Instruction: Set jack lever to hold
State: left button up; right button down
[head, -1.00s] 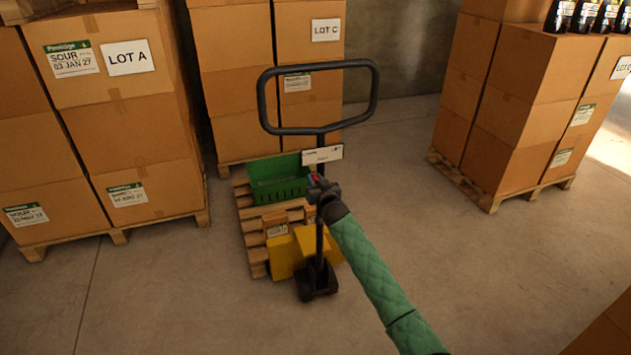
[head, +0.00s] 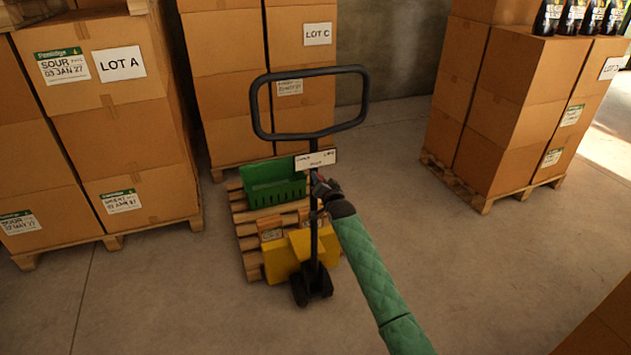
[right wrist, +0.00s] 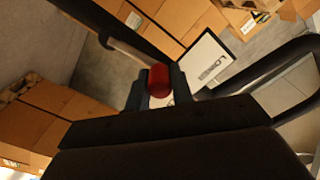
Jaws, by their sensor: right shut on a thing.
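The pallet jack has a black loop handle (head: 311,136) on an upright shaft, with a yellow body (head: 281,259) low down. A white label plate (head: 316,159) sits below the loop; it also shows in the right wrist view (right wrist: 205,60). My right gripper (head: 319,182) is at the shaft just under the plate. In the right wrist view, the jack lever's red knob (right wrist: 158,81) sits between the fingers, which are shut on it. The lever's pale rod runs up and left from the knob. The lever is mostly hidden in the head view. My left gripper is out of view.
A green crate (head: 274,184) stands on the wooden pallet (head: 245,231) at the jack. Stacked cartons stand left (head: 120,120), behind (head: 225,110) and right (head: 515,120). Another carton edge (head: 600,325) is at lower right. Floor between the jack and right stack is clear.

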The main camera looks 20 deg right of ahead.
jog(key=shift+d+m, duration=0.25)
jog(key=shift+m, duration=0.15)
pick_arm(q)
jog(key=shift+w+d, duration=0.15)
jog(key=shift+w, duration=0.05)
pick_arm(e)
jog(key=shift+d, duration=0.1)
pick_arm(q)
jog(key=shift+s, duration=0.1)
pick_arm(e)
jog(key=c, duration=1.2)
grip_release()
jog(key=shift+s, duration=0.25)
pick_arm(q)
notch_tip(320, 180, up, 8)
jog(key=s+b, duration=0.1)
jog(key=b, duration=0.1)
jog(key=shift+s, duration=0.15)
pick_arm(e)
jog(key=s, duration=0.7)
jog(key=shift+s+d, duration=0.15)
jog(key=shift+d, duration=0.05)
